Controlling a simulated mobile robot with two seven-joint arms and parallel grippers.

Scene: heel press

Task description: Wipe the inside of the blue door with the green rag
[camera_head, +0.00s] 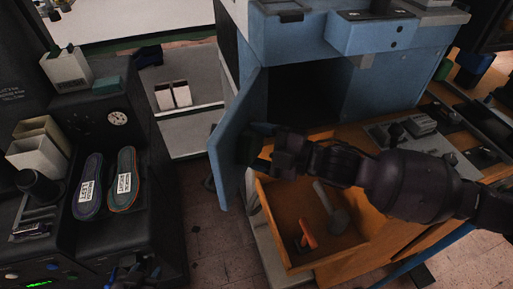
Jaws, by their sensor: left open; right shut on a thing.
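The blue door (232,125) stands open on the left side of the blue press cabinet, its inner face turned to the right. My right gripper (262,155) reaches in from the right and is at this inner face. It is shut on a dark greenish piece, which looks like the green rag (247,150). The rag is mostly hidden by the fingers and shadow, and I cannot tell whether it touches the door. My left gripper (135,270) is low at the bottom edge, open, beside the black machine, and only partly in view.
An open wooden drawer (285,215) below my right arm holds an orange-handled tool (307,234) and a grey tool (332,210). Two insoles (105,185) lie on the black machine at left. A grey shelf (185,125) stands behind the door. The cabinet's dark interior (305,95) is open.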

